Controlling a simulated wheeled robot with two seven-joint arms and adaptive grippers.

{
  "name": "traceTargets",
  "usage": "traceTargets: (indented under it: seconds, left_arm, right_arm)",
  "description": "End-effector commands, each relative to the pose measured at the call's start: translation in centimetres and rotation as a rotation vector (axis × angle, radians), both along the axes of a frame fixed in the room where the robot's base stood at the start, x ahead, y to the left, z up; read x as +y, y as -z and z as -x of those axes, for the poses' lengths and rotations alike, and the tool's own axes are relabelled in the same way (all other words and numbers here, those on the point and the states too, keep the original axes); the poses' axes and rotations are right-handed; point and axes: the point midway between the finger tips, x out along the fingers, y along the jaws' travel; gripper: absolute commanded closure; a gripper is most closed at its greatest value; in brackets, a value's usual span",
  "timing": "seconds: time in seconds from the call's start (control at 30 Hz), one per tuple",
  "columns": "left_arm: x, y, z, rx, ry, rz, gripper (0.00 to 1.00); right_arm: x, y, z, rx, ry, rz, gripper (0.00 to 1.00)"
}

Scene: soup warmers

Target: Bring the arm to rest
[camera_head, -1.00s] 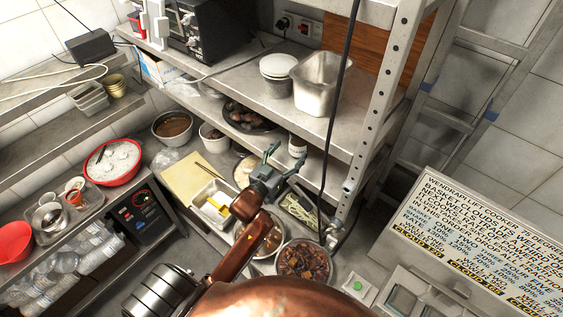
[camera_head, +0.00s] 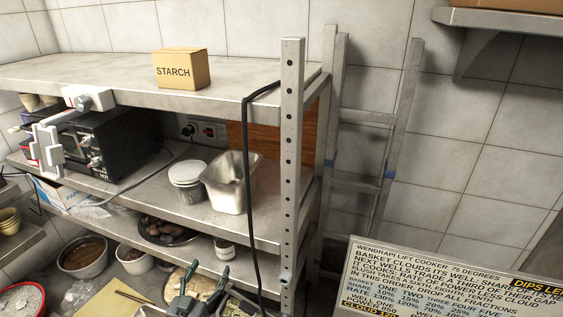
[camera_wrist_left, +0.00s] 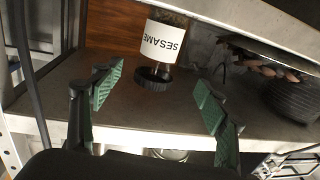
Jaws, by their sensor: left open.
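My left gripper (camera_head: 204,277) is at the bottom edge of the head view, in front of the lower shelf of the metal rack; most of the arm is out of frame. In the left wrist view its green-padded fingers (camera_wrist_left: 155,92) are spread apart with nothing between them. A jar labelled SESAME (camera_wrist_left: 165,42) with a black lid stands on the shelf beyond the fingertips, apart from them, and appears upside down in that view. My right gripper is not in view.
The rack's upright post (camera_head: 291,160) and a hanging black cable (camera_head: 248,180) are right of the gripper. A steel container (camera_head: 231,183) stands on the shelf above. A bowl of dark food (camera_head: 165,232) and a sauce bowl (camera_head: 84,256) are to the left. A sign panel (camera_head: 455,285) is at lower right.

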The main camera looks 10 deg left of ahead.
Motion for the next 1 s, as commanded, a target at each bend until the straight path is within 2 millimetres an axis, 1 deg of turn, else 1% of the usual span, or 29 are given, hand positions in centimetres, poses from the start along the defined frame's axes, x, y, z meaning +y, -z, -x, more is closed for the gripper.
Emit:
traceTargets:
  seconds: [0.07, 0.13, 0.17, 0.27, 0.3, 0.37, 0.4, 0.47, 0.5, 0.53, 0.6, 0.67, 0.7, 0.9, 0.97, 1.0]
  left_arm:
    - [0.2, 0.9, 0.3, 0.03, -0.009, -0.001, 0.32]
    - [0.6, 2.8, 0.9, 0.092, -0.027, -0.004, 0.32]
    - [0.8, 3.9, 1.4, 0.129, -0.036, -0.006, 0.32]
    - [1.7, 8.4, 3.6, 0.29, -0.072, -0.019, 0.32]
    - [1.9, 10.5, 4.9, 0.364, -0.084, -0.023, 0.32]
    - [2.2, 13.3, 7.0, 0.474, -0.098, -0.032, 0.32]
    - [2.4, 15.1, 8.5, 0.548, -0.104, -0.038, 0.32]
    - [2.4, 17.6, 10.9, 0.656, -0.109, -0.045, 0.32]
    - [2.4, 19.1, 12.6, 0.723, -0.11, -0.05, 0.32]
    - [2.4, 20.1, 13.8, 0.771, -0.11, -0.054, 0.32]
    - [2.3, 22.0, 16.4, 0.87, -0.105, -0.061, 0.32]
    - [2.1, 23.2, 18.5, 0.944, -0.099, -0.064, 0.32]
    - [2.0, 24.0, 19.8, 0.992, -0.095, -0.066, 0.32]
    - [1.3, 26.6, 25.9, 1.193, -0.062, -0.074, 0.32]
    - [1.0, 27.2, 27.7, 1.251, -0.051, -0.075, 0.32]
    - [1.0, 28.9, 27.2, 1.253, -0.047, -0.077, 0.32]
  right_arm:
    - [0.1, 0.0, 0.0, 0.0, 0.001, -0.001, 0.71]
    - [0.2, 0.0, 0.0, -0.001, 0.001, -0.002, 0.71]
    - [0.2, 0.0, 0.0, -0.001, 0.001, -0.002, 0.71]
    - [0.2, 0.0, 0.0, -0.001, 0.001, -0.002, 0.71]
    - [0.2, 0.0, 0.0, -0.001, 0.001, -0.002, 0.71]
    - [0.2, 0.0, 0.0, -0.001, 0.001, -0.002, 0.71]
    - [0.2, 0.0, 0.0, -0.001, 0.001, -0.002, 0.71]
    - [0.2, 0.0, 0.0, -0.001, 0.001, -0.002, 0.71]
    - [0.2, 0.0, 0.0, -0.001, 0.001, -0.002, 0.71]
    - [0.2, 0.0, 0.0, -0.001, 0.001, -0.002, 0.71]
    - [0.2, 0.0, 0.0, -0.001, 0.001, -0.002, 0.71]
    - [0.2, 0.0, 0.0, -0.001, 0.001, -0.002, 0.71]
    - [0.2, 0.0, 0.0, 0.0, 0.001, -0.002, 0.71]
    - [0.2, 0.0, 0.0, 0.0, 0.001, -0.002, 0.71]
    - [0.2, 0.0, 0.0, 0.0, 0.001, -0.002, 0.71]
    - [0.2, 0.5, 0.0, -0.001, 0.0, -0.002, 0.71]
